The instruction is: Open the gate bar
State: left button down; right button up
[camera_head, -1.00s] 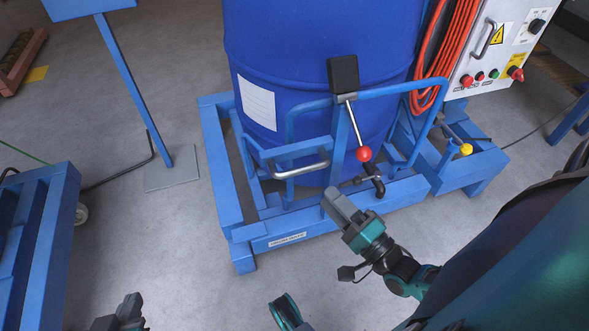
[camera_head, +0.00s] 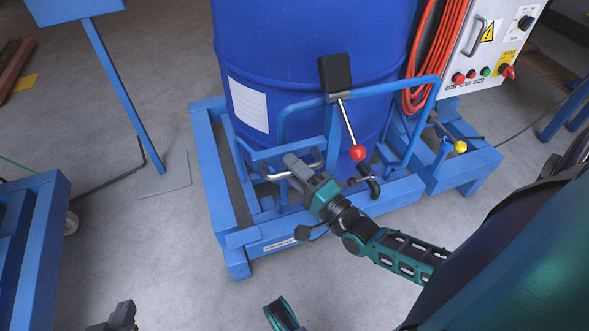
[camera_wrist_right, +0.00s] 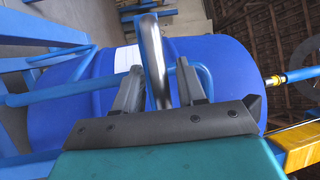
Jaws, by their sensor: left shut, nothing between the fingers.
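The blue tubular gate bar (camera_head: 398,90) crosses the front of the blue drum (camera_head: 305,60). Its bent silver handle (camera_head: 275,176) sits low at the left. In the right wrist view the handle (camera_wrist_right: 152,50) stands between the fingers of my right gripper (camera_wrist_right: 158,85), with gaps at both sides. My right gripper also shows in the head view (camera_head: 294,167) at the handle, hiding part of it. A lever with a red ball (camera_head: 357,152) hangs from a black block (camera_head: 335,73) on the bar. My left gripper (camera_head: 123,314) is low at the left, shut and empty, away from the gate.
A blue frame (camera_head: 208,180) surrounds the drum's base. A control box (camera_head: 487,45) and a coiled orange hose (camera_head: 425,65) are at the right. A blue post (camera_head: 125,95) and another blue frame (camera_head: 38,240) stand at the left. The floor between is clear.

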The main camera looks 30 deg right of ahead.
grip_shut()
jog(key=shift+s, duration=0.15)
dwell(0.4)
